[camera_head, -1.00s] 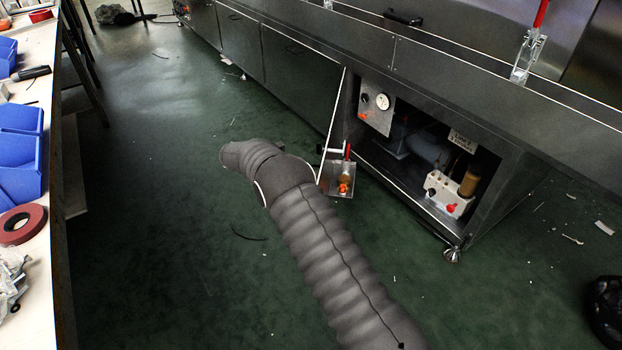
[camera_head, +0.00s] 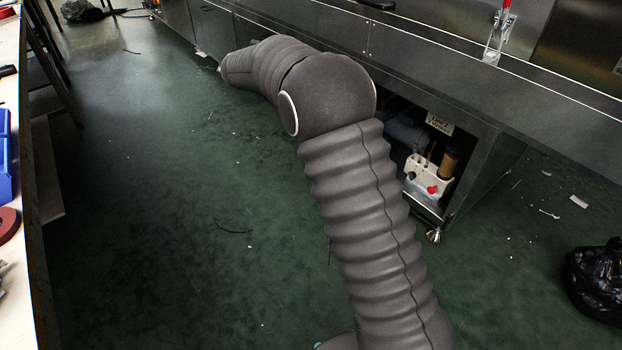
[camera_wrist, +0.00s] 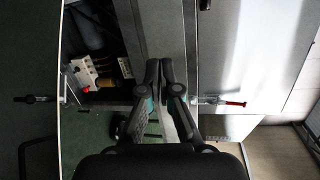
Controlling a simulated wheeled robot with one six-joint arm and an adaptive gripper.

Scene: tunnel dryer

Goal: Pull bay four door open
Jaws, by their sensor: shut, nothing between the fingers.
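The dryer's lower front (camera_head: 215,25) runs along the back of the head view, with dark door panels at its left. I cannot read which one is bay four. An open bay holds a white valve box (camera_head: 430,182) and a brown cylinder (camera_head: 449,163). My arm covers the bay's left side and any door there. In the wrist view the bay's valve box (camera_wrist: 88,70) shows at left, with a thin light door edge and a latch (camera_wrist: 32,98) beside it. My gripper (camera_wrist: 159,66) is shut and empty, over the grey frame. It is hidden in the head view.
A red-handled clamp (camera_head: 497,35) stands on the dryer's ledge; it also shows in the wrist view (camera_wrist: 220,102). A black bag (camera_head: 597,280) lies on the floor at right. A bench (camera_head: 20,260) runs along the left. The green floor between is mostly clear, with small scraps.

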